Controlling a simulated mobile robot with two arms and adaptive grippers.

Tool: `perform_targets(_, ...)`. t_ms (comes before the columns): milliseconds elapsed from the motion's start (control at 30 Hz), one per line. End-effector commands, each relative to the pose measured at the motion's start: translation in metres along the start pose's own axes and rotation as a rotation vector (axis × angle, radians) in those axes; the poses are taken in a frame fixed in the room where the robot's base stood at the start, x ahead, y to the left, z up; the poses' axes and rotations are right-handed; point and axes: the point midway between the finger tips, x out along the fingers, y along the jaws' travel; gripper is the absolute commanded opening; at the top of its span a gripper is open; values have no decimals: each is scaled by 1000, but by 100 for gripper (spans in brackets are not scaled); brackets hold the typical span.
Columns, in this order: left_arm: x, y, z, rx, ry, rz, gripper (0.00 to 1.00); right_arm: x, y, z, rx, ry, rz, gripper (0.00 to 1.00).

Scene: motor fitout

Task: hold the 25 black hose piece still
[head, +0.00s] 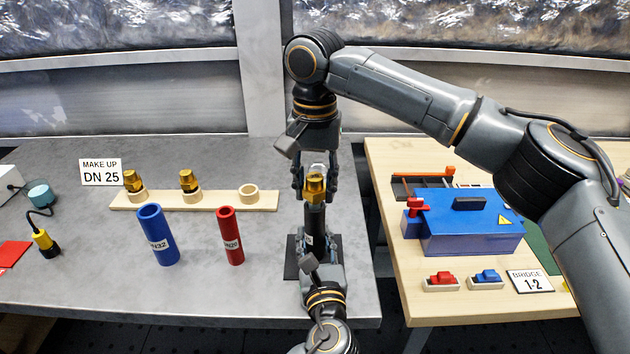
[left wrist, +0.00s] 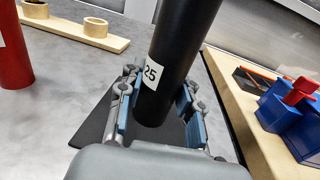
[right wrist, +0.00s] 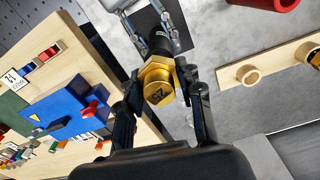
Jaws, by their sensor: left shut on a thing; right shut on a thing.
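The black hose piece (head: 314,219) stands upright over a dark mat (head: 291,262) near the grey table's right end. Its white "25" label (left wrist: 151,73) shows in the left wrist view. My left gripper (head: 314,246) is shut around its lower part, with a blue pad on each side (left wrist: 157,112). My right gripper (head: 314,186) comes from above, shut on a brass fitting (right wrist: 158,82) at the hose's top end. The fitting lines up with the hose (right wrist: 159,42); how far it is seated is hidden.
A wooden rack (head: 218,201) holds two brass fittings (head: 132,181) (head: 188,180); its right ring (head: 248,192) is empty. Blue (head: 158,236) and red (head: 230,236) hoses stand left of my grippers. A second table with a blue box (head: 465,225) is to the right, beyond a gap.

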Motion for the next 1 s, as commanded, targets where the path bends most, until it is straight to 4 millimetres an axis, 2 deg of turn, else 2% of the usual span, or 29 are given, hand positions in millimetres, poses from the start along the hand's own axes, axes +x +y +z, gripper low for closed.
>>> perform_targets(700,0,0,0,0,0,0,0,16,0,0,0,0,-1,4)
perform_targets(733,0,0,0,0,0,0,0,15,0,0,0,1,-1,42)
perform_targets(800,0,0,0,0,0,0,0,16,0,0,0,0,-1,57)
perform_targets(833,0,0,0,0,0,0,0,16,0,0,0,0,0,63)
perform_targets(1000,0,0,0,0,0,0,0,16,0,0,0,0,0,63)
